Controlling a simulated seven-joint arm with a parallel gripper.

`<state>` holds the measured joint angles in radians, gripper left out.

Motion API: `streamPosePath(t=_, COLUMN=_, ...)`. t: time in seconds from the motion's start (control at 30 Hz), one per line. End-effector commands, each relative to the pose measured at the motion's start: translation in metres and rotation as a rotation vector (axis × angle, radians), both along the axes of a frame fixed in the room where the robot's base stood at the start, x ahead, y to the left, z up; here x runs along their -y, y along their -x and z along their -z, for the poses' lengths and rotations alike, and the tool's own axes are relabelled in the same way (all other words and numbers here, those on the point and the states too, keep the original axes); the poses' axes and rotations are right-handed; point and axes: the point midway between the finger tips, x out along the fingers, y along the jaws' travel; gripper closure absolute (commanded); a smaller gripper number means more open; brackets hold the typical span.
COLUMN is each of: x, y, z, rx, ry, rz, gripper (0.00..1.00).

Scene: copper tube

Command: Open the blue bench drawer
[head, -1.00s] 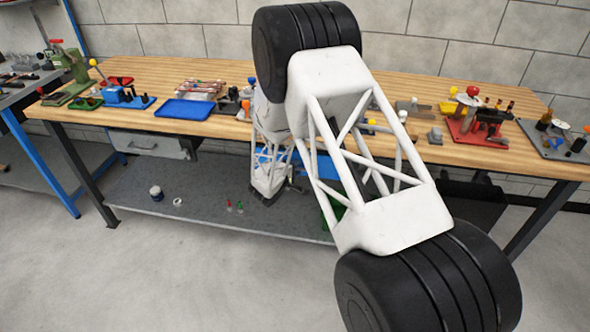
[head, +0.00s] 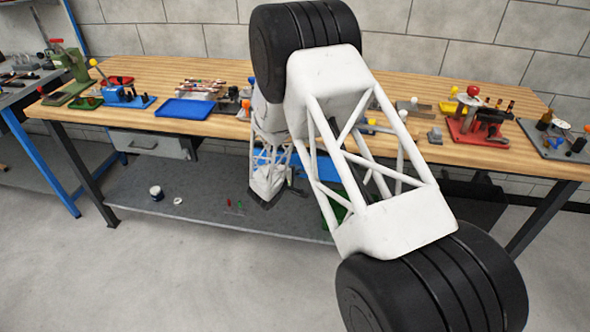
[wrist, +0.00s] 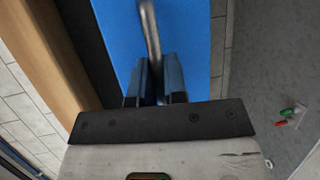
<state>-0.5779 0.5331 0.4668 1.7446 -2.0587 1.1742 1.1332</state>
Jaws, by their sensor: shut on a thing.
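The blue drawer (wrist: 118,35) fills the upper middle of the wrist view as a flat blue front. Its grey metal bar handle (wrist: 151,28) runs down between the fingers of my gripper (wrist: 157,78). My gripper is shut on the handle. In the head view, part of the blue drawer (head: 325,168) shows through the open frame of my arm. My arm hides most of the drawer and its handle there, so I cannot tell how far it is open.
The wooden bench top (head: 225,128) is above, holding a blue tray (head: 186,109) and several tools. A grey drawer (head: 146,144) is left. The lower shelf (head: 150,205) holds a small jar (head: 156,193) and small red and green items (wrist: 286,113). The floor in front is clear.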

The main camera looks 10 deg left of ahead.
Motion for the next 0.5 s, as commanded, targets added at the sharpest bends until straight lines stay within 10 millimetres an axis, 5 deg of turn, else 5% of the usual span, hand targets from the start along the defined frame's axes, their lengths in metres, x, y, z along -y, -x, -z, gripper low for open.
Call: streamPosePath(t=0.5, x=0.0, y=0.094, z=0.0, rx=-0.002, ry=0.002, rz=-0.002, gripper=1.0)
